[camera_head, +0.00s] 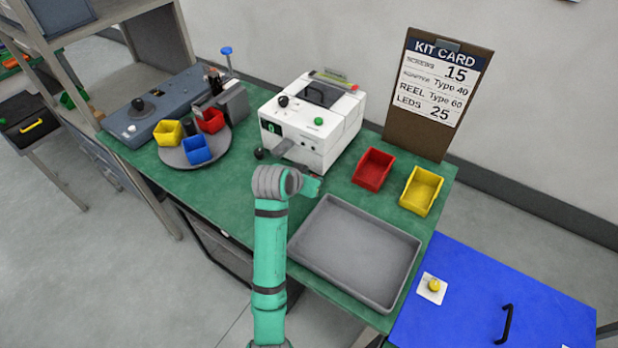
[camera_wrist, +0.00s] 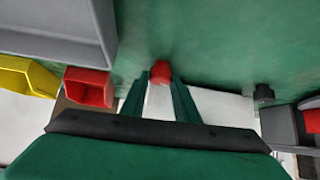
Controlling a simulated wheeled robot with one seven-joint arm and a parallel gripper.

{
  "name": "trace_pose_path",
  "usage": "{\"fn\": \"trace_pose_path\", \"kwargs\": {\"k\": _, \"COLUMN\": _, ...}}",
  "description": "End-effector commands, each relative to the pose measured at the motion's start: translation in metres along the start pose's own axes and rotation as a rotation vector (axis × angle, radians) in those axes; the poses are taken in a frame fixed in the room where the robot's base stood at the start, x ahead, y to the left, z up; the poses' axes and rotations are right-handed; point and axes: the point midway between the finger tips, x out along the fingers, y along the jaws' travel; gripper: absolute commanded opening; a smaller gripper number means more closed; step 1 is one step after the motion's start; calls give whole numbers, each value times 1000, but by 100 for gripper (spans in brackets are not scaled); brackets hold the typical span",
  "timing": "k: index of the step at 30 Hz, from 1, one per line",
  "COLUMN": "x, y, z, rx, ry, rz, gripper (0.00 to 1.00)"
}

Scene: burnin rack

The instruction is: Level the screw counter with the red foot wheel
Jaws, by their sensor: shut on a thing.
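The white screw counter (camera_head: 340,128) stands on the green bench. It has a display, a black knob, a green button and a yellow-green strip (camera_head: 328,78) on top, too small to read. My gripper (camera_head: 312,186) is low at the counter's front corner, partly hidden by my arm. In the wrist view my gripper (camera_wrist: 160,80) is shut on the red foot wheel (camera_wrist: 160,70), which sits between the fingertips. The white counter body (camera_wrist: 215,105) shows behind the fingers. The red wheel is hidden in the head view. A dark foot (camera_wrist: 263,92) shows at another corner.
A grey tray (camera_head: 322,281) lies close to my gripper's right. Red (camera_head: 373,168) and yellow (camera_head: 421,190) bins stand right of the counter. A turntable (camera_head: 170,155) with several bins is at left. The kit card board (camera_head: 437,95) stands behind.

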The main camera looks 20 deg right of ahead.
Motion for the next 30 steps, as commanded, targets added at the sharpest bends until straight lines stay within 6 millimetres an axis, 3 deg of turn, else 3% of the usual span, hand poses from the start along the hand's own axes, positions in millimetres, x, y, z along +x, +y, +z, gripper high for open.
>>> {"fn": "trace_pose_path", "kwargs": {"k": 12, "x": 0, "y": 4, "z": 0, "rx": -183, "ry": -1, "rz": -184, "gripper": 5}}
{"fn": "trace_pose_path", "kwargs": {"k": 30, "x": 0, "y": 4, "z": 0, "rx": -232, "ry": -1, "rz": -233, "gripper": 5}}
